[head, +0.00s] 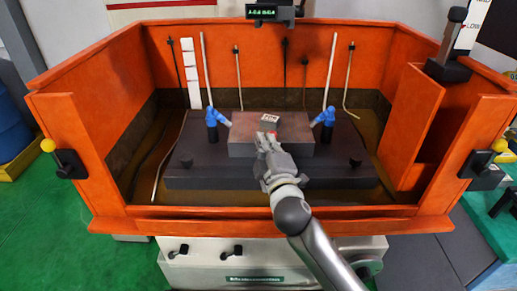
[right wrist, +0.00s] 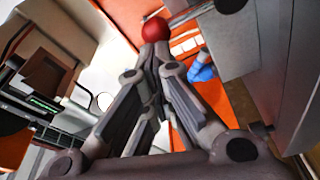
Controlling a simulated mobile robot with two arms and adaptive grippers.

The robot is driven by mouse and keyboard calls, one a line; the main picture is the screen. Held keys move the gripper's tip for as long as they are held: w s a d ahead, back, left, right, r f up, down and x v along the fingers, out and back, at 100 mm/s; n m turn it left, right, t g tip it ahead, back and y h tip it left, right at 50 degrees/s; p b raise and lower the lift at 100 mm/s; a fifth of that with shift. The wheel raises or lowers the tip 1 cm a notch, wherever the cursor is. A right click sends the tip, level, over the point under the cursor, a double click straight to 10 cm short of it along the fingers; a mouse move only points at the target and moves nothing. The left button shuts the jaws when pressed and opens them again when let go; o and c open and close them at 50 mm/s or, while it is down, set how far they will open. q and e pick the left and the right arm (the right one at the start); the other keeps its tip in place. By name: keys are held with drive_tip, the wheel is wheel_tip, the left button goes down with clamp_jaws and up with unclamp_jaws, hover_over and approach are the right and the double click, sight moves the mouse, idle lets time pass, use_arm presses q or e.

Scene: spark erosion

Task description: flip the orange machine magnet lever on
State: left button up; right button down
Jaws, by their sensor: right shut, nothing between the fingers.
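The magnet lever shows its round red knob (right wrist: 155,29) and a metal rod (right wrist: 190,15) in the right wrist view. In the head view a small red part of the knob (head: 273,134) shows just beyond my fingers, at the grey-brown block (head: 242,126). My right gripper (head: 263,142) is shut and empty, reaching in over the front wall of the orange machine (head: 110,75). In the right wrist view its fingertips (right wrist: 155,48) are at the knob, touching it or very close. The lever's base is hidden. My left gripper is not in view.
Two blue nozzles (head: 214,118) (head: 325,117) flank the block on the dark bed (head: 190,165). Yellow-knobbed levers (head: 68,160) (head: 484,160) sit on the machine's outer front corners. Thin hoses hang along the back wall. Green floor (head: 40,235) lies open at left.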

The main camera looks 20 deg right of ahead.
drive_tip(key=shift+s+d+r+m+t+h+b, duration=0.15)
drive_tip(key=shift+d+m+b, duration=0.4)
drive_tip(key=shift+m, duration=0.35)
drive_tip(key=shift+s+d+f+m+t+h+b, duration=0.15)
drive_tip(key=shift+d+m+b, duration=0.4)
drive_tip(key=shift+m, duration=0.35)
drive_tip(key=shift+d+r+m, duration=0.1)
drive_tip(key=shift+d+m, duration=0.2)
drive_tip(key=shift+m, duration=0.1)
drive_tip(key=shift+s+d+f+m+h+b, duration=0.2)
drive_tip(key=shift+d+m+b, duration=0.25)
drive_tip(key=shift+m, duration=0.3)
drive_tip(key=shift+s+d+f+m+h+b, duration=0.1)
drive_tip(key=shift+d+m+h+b, duration=0.15)
drive_tip(key=shift+m+b, duration=0.35)
drive_tip(key=shift+s+d+f+m+h+b, duration=0.1)
drive_tip(key=shift+d+f+m+h+b, duration=0.25)
drive_tip(key=shift+m, duration=0.45)
drive_tip(key=shift+s+d+m+h+b, duration=0.15)
drive_tip(key=shift+d+m, duration=0.25)
drive_tip(key=shift+m, duration=0.35)
idle(1.5)
drive_tip(key=shift+w, duration=0.1)
drive_tip(key=shift+r+t, duration=0.3)
drive_tip(key=shift+r, duration=0.1)
wheel_tip(320, 180, up, 10)
drive_tip(key=shift+f, duration=0.25)
